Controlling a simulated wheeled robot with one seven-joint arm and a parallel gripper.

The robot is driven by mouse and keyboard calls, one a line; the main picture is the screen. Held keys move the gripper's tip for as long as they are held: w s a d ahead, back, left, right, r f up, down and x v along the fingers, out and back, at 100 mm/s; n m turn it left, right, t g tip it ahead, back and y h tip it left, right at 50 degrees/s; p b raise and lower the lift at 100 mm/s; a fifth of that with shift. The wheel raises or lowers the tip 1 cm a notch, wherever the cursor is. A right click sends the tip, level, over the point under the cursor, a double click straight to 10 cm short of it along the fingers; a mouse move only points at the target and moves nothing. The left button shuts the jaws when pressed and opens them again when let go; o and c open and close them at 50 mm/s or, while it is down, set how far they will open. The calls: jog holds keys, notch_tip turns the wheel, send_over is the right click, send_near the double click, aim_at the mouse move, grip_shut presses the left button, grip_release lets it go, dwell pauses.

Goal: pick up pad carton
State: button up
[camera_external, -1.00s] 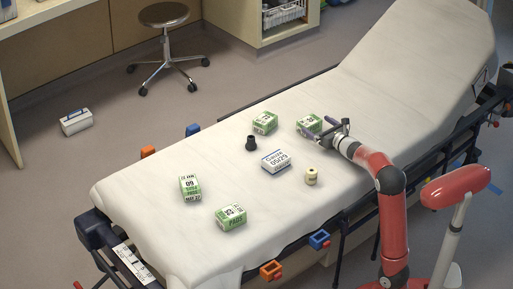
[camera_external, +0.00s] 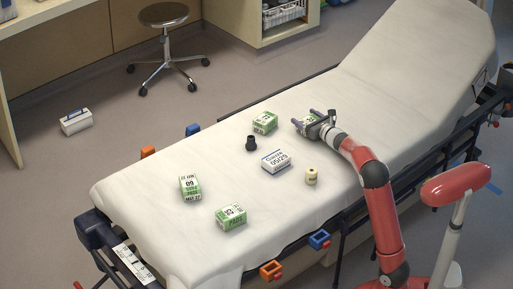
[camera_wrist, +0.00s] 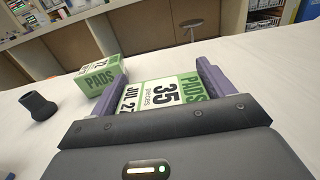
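Several green-and-white pad cartons lie on the stretcher. One carton (camera_external: 309,120) is at my gripper (camera_external: 309,117); in the wrist view this carton (camera_wrist: 160,94), marked 35 and JUL 27, lies between the two purple fingers of my gripper (camera_wrist: 163,85). The fingers are spread apart, one on each side of it; its near end is hidden by my gripper body. A second pad carton (camera_external: 265,122) stands just left of it and shows in the wrist view (camera_wrist: 100,75). Two more cartons lie nearer the foot end, one at the left (camera_external: 190,188) and one at the front (camera_external: 231,217).
A white-and-blue gauze box (camera_external: 276,161), a cream roll (camera_external: 311,176) and a black cone-like piece (camera_external: 251,143) lie on the stretcher sheet (camera_external: 150,210). The black piece also shows in the wrist view (camera_wrist: 38,105). The raised backrest (camera_external: 430,40) rises at the right.

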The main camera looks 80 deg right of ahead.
jog(key=c, duration=0.6)
jog(key=shift+r, duration=0.1)
jog(key=shift+c, duration=0.2)
